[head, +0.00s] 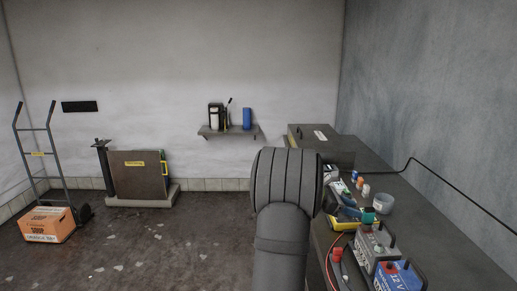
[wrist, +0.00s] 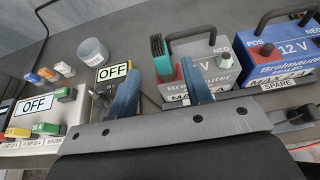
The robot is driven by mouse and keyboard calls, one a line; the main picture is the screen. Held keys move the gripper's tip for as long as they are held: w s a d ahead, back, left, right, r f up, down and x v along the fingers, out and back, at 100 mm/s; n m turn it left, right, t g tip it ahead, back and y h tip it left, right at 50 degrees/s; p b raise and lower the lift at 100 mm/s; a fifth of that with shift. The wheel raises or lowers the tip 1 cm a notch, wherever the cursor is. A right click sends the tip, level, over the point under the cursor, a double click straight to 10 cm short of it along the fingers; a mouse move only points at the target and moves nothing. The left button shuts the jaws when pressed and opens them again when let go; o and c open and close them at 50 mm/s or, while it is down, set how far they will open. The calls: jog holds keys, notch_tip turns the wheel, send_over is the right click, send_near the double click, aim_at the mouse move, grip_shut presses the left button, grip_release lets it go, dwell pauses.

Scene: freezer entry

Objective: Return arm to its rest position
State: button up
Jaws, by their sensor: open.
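My gripper (wrist: 160,88) shows in the wrist view with its two blue fingers spread apart. Nothing is held between them. The fingers point over the workbench (wrist: 100,22), toward a teal brush-like item (wrist: 158,60) and two 12 V batteries; I cannot tell whether they touch anything. The left battery (wrist: 205,65) and the right battery marked SPARE (wrist: 278,52) stand on the right side of that view.
A yellow device labelled OFF (wrist: 112,72), a white switch box (wrist: 38,112) and a grey jar (wrist: 92,50) crowd the bench. A black cable (head: 455,188) runs along the wall. The floor (head: 150,250) left of my arm is open, with a hand truck (head: 50,165) beyond.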

aim_at(374, 215)
jog(key=x, duration=0.9)
jog(key=shift+r, duration=0.25)
jog(key=shift+a, duration=0.1)
dwell(0.3)
